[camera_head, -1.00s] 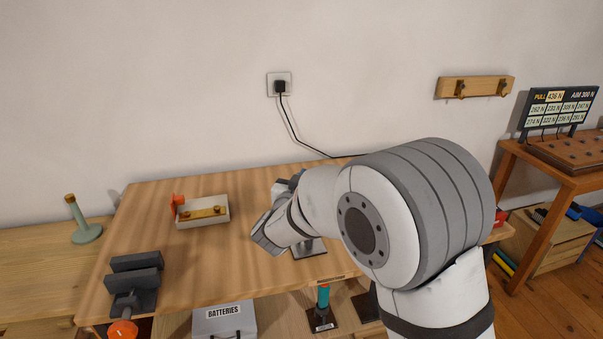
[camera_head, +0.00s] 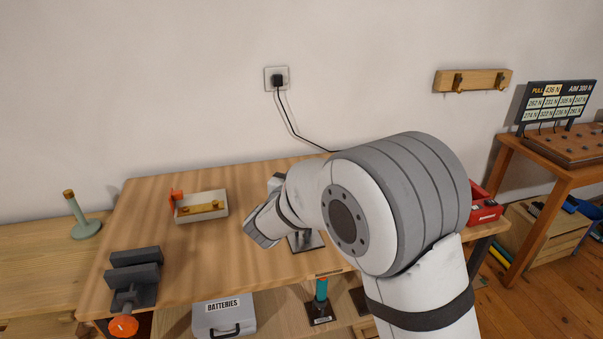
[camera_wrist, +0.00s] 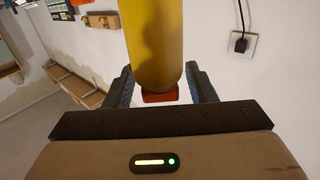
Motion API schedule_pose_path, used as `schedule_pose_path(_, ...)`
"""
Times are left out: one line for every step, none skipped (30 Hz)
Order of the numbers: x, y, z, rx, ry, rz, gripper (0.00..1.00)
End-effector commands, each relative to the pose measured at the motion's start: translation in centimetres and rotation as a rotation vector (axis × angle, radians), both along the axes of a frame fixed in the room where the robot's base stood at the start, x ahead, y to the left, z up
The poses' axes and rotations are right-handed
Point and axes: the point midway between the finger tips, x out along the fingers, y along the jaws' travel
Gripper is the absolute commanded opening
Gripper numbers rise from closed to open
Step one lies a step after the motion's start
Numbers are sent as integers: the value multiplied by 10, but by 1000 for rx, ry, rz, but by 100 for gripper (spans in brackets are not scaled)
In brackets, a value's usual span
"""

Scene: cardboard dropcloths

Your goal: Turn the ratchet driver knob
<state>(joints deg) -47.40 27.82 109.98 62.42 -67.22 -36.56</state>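In the wrist view a thick yellow cylinder (camera_wrist: 158,45), seemingly the ratchet driver, reaches down from the top edge. A small red end piece (camera_wrist: 160,97) sits at its near end. My gripper (camera_wrist: 160,72) has one dark finger on each side of the cylinder, close to it. I cannot tell whether they press on it. In the head view my arm hides the driver and the fingertips. A dark base plate (camera_head: 305,241) shows on the workbench (camera_head: 160,220) beneath my wrist; what stands on it is mostly covered.
A grey vise (camera_head: 134,275) is at the bench's left end, with a shallow tray (camera_head: 203,212) behind it. A red box (camera_head: 484,207) is right of my arm. A batteries case (camera_head: 224,317) sits below. The wall outlet (camera_head: 277,79) is behind.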

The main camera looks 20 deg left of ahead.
Motion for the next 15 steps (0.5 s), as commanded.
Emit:
schedule_pose_path(0,0,0,0,0,0,51)
schedule_pose_path(0,0,0,0,0,0,51)
schedule_pose_path(0,0,0,0,0,1,51)
schedule_pose_path(0,0,0,0,0,1,51)
schedule_pose_path(0,0,0,0,0,1,51)
schedule_pose_path(-1,0,0,0,0,1,51)
schedule_pose_path(-2,1,0,0,0,1,51)
schedule_pose_path(-3,1,0,0,0,2,51)
schedule_pose_path(-6,2,0,0,0,3,51)
schedule_pose_path(-10,2,0,0,0,3,51)
schedule_pose_path(-14,3,0,0,1,3,51)
schedule_pose_path(-20,4,0,0,0,4,51)
schedule_pose_path(-26,5,0,0,0,4,51)
schedule_pose_path(-31,5,0,0,0,4,51)
schedule_pose_path(-38,7,0,0,0,5,51)
